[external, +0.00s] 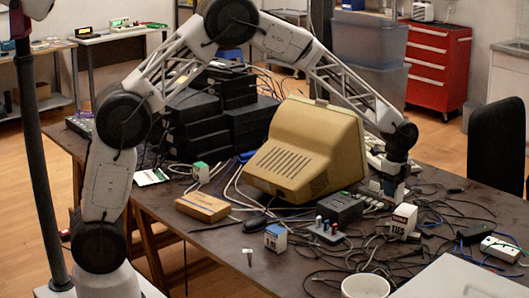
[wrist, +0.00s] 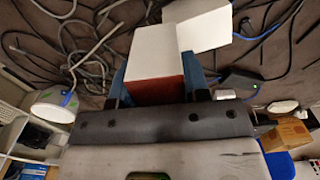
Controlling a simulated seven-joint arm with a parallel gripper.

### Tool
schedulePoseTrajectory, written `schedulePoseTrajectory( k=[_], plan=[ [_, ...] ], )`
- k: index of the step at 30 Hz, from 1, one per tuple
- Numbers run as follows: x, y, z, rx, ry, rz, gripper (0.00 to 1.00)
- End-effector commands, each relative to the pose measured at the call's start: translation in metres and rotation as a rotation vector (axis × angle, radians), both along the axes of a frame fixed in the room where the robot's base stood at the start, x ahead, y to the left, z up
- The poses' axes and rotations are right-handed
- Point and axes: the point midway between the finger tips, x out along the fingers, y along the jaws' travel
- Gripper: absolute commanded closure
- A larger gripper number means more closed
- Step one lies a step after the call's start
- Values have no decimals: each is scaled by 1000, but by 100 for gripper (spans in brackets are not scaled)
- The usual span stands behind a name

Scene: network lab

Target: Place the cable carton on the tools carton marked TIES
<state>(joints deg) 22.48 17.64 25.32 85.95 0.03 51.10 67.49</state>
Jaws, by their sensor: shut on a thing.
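My gripper (external: 388,188) is right of the beige monitor, low over the table. In the wrist view its two blue fingers (wrist: 155,78) are shut on a carton (wrist: 153,50) with a white face and a dark red face, apparently the cable carton. I cannot read any label on it. I cannot tell whether the two touch.
The beige monitor (external: 308,150) stands left of my gripper. A dark grey box (external: 340,208), a blue-and-white carton (external: 276,238) and a white cup (external: 366,286) are nearby. Loose black cables (external: 455,212) cover the table on the right. A grey case (external: 465,279) lies at the front.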

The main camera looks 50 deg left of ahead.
Motion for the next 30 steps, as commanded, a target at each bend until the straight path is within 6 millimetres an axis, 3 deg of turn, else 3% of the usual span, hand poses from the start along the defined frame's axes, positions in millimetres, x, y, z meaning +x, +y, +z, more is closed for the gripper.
schedulePoseTrajectory(
  k=[13,30],
  plan=[
    [47,-19,-5,0,-1,0,89],
    [53,-21,-10,0,1,0,89]
  ],
)
